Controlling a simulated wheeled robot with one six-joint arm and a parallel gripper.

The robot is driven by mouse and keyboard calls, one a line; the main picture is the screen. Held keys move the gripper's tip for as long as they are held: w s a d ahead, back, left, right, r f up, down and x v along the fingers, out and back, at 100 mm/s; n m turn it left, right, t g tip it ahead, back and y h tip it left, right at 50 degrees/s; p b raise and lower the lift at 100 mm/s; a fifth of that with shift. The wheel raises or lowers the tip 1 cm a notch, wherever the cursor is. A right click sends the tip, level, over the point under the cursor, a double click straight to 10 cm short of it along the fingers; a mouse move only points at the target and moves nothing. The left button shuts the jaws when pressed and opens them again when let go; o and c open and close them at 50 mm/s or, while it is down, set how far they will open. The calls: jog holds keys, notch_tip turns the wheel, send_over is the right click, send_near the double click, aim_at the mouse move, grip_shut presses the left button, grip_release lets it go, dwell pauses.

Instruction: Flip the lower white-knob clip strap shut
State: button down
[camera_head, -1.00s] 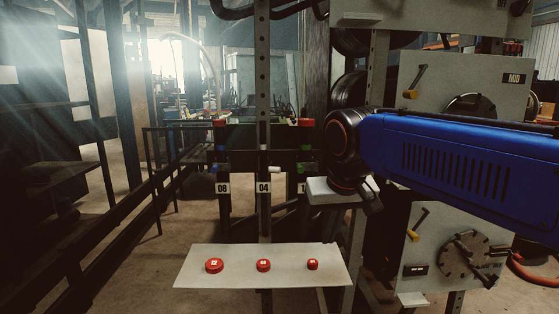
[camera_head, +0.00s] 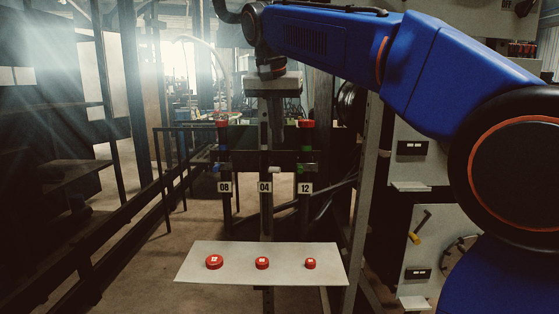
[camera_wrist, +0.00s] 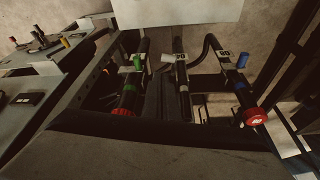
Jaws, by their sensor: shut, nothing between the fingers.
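The lower white-knob clip (camera_head: 271,168) is on the middle post, just above the label 04 (camera_head: 264,187). A small white piece that looks like its knob shows in the wrist view (camera_wrist: 166,57). The strap itself is too small and dark to tell its position. My gripper (camera_head: 275,140) hangs in front of the middle post, above the white knob and apart from it. It is shut and empty. Its dark fingers hide part of the middle hose. In the wrist view its body fills the bottom.
A green-knob clip (camera_head: 307,168) is on the right post, a blue-knob clip (camera_head: 221,168) on the left post. Red caps top these posts. A pale shelf (camera_head: 225,274) with red discs lies below. Grey panels (camera_head: 423,245) stand at the right.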

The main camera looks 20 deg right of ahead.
aim_at(275, 169)
jog(key=shift+w+a+r, duration=0.25)
jog(key=shift+w+r, duration=0.15)
jog(key=shift+f, duration=0.1)
jog(key=x, duration=1)
